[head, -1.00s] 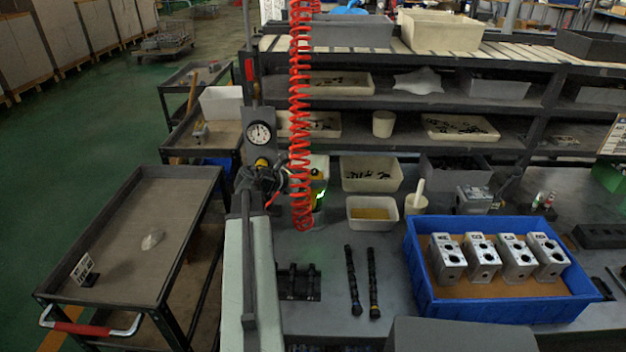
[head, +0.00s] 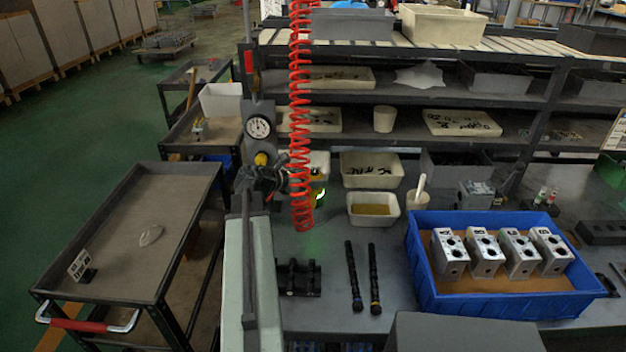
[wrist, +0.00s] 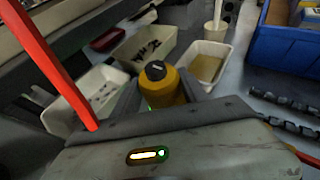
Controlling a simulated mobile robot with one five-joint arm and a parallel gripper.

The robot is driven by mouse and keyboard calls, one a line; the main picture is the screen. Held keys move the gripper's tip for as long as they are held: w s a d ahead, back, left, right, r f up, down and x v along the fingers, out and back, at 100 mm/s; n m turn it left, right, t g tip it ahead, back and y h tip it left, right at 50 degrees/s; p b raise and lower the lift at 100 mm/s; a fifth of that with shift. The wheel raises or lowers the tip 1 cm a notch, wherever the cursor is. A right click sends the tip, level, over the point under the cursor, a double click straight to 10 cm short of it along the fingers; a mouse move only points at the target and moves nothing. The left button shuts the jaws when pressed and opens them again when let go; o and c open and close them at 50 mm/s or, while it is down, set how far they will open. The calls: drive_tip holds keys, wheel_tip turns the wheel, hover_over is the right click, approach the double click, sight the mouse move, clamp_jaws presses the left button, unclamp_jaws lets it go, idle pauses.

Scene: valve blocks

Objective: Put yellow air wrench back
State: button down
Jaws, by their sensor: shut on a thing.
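The yellow air wrench (wrist: 172,92) shows in the wrist view as a yellow cylinder with a black round end. My gripper (wrist: 160,98) is shut on it, with a dark jaw on each side. The wrench's lower part is hidden behind the gripper body. In the head view a small yellow and pale shape with a green light (head: 319,194) shows just right of the red coiled hose (head: 300,120). The hose partly covers it, so the grip is not clear there.
A pressure gauge (head: 258,127) on a post and dark fittings stand left of the hose. White bins (head: 371,170) sit behind. Two dark rods (head: 374,280) lie on the bench. A blue crate (head: 425,290) of metal valve blocks is at right. A cart (head: 130,225) stands left.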

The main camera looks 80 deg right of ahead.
drive_tip(key=shift+f+b, duration=0.35)
drive_tip(key=shift+f, duration=0.05)
drive_tip(key=c, duration=0.5)
unclamp_jaws()
drive_tip(key=p+v, duration=0.3)
drive_tip(key=v, duration=0.5)
drive_tip(key=shift+s, duration=0.1)
